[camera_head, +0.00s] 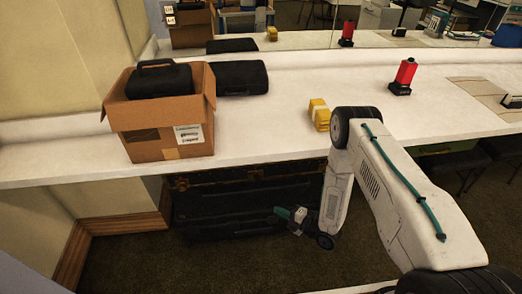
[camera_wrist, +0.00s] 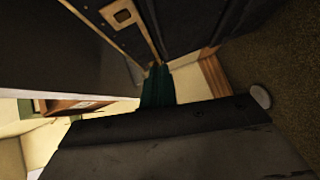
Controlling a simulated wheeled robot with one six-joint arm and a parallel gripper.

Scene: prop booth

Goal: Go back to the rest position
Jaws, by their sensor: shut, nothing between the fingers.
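My gripper (camera_head: 281,212) hangs below the front edge of the white counter in the head view, in front of a dark trunk (camera_head: 225,208) on the floor. Its teal fingers are together with nothing between them. They also show in the wrist view (camera_wrist: 157,86), close against each other. My arm bends down from the right, over the counter edge. No object is in contact with the fingers as far as I can see.
The counter (camera_head: 262,135) holds an open cardboard box (camera_head: 150,143) with a black case (camera_head: 160,80) in it, another black case (camera_head: 240,78), a yellow block (camera_head: 319,114) and a red-and-black item (camera_head: 403,77). A mirror stands behind. Carpet (camera_head: 250,262) lies below.

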